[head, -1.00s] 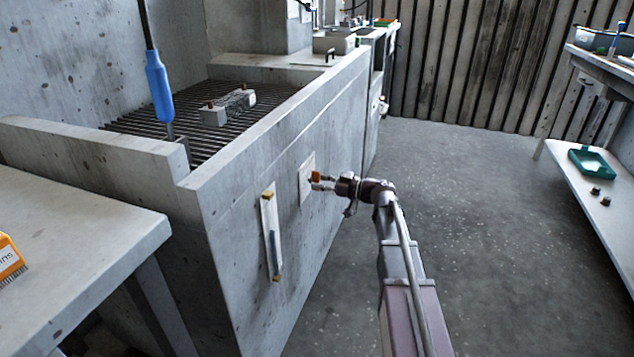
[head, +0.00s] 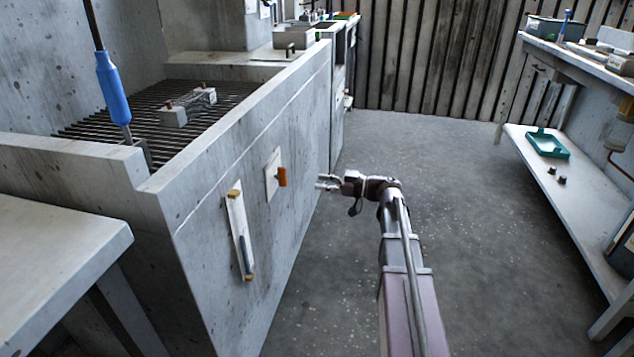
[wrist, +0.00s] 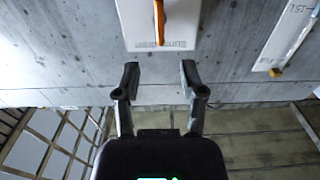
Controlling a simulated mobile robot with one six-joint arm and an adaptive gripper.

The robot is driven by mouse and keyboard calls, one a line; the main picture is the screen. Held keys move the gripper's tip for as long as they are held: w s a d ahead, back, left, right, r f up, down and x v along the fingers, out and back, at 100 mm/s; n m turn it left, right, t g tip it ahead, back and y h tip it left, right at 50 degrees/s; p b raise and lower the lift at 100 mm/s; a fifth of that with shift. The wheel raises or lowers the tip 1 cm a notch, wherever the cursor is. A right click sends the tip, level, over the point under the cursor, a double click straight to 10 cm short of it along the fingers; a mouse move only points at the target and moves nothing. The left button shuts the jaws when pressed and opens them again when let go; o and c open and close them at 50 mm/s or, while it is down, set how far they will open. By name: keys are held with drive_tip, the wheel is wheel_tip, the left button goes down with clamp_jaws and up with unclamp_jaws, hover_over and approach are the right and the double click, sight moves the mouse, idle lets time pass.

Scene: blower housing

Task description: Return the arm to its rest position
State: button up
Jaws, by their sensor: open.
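My gripper (head: 328,182) is open and empty in the head view, held out to the left at the end of my arm. It stands a short way to the right of the concrete housing wall. In the wrist view its two fingers (wrist: 158,82) are spread apart with nothing between them. An orange handle (head: 282,177) on a pale plate (head: 271,172) is on the wall, apart from the fingertips. The handle also shows at the top of the wrist view (wrist: 159,20).
The concrete housing (head: 225,255) with a slatted grate (head: 75,124) stands to the left. A pale strip (head: 239,235) is on its wall. A shelf with a teal tray (head: 533,150) and two small dark pieces is on the right. The floor between (head: 450,200) is clear.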

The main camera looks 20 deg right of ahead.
idle(0.5)
drive_tip(key=s+a+f+m+g+h+p, duration=0.5)
drive_tip(key=s+a+f+m+g+h, duration=0.3)
drive_tip(key=s+a, duration=0.35)
drive_tip(key=s+d+f+m+g+h+p, duration=0.15)
drive_tip(key=s+m+h+p, duration=0.25)
drive_tip(key=s+h, duration=0.4)
wheel_tip(320, 180, up, 37)
drive_tip(key=s+d+p, duration=0.1)
drive_tip(key=p, duration=3.6)
drive_tip(key=shift+r+p, duration=0.2)
drive_tip(key=shift+p, duration=0.1)
